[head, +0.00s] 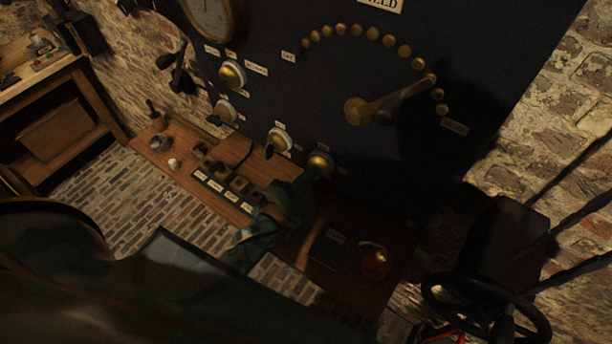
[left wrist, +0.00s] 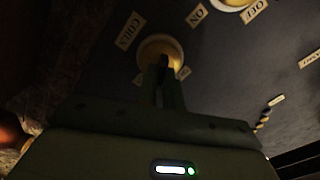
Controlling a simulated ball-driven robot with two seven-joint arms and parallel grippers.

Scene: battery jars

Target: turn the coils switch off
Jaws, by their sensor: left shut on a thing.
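The coils switch (left wrist: 160,46) is a round brass-coloured dome on the dark panel, beside a label reading COILS (left wrist: 130,30). In the head view I take it to be the lowest right dome (head: 320,162) of several. My left gripper (head: 306,180) reaches up to it from below left. In the left wrist view the fingers (left wrist: 163,72) are shut on the small dark lever of the switch, in front of the dome. The fingers hide part of the lever, so I cannot tell its exact position. My right gripper is not in view.
Other domed switches (head: 280,140) sit close by on the dark panel (head: 330,90). A big brass lever (head: 390,98) with an arc of studs is above. A wooden shelf (head: 190,170) with small items runs below. A dark handwheel (head: 485,308) stands at the lower right.

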